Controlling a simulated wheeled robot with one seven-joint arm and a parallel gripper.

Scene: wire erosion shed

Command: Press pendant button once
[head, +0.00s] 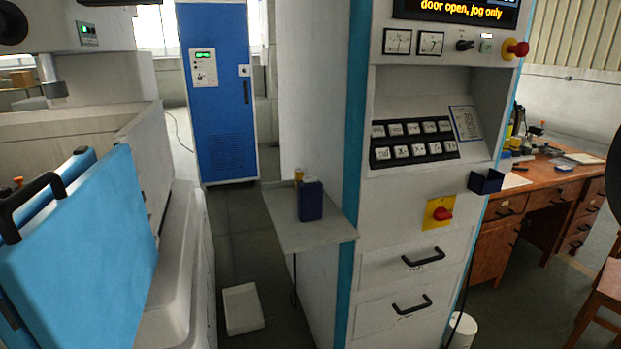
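No hand-held pendant can be made out for certain in the head view. A dark blue upright box (311,201) stands on a small grey side shelf (283,232) left of the control cabinet (348,120). A small yellow item (299,175) shows just behind it. A dark blue open holder (486,181) is fixed on the cabinet's right side; its inside looks empty. A bank of pale keys (413,140) sits in the cabinet's recess. My gripper is not in view.
A screen (458,10) reads "door open, jog only". A red emergency knob (517,48) and a red rotary switch (442,214) are on the cabinet. A blue machine door (85,255) juts out at left. A white box (242,308) lies on the floor. A wooden desk (510,225) stands right.

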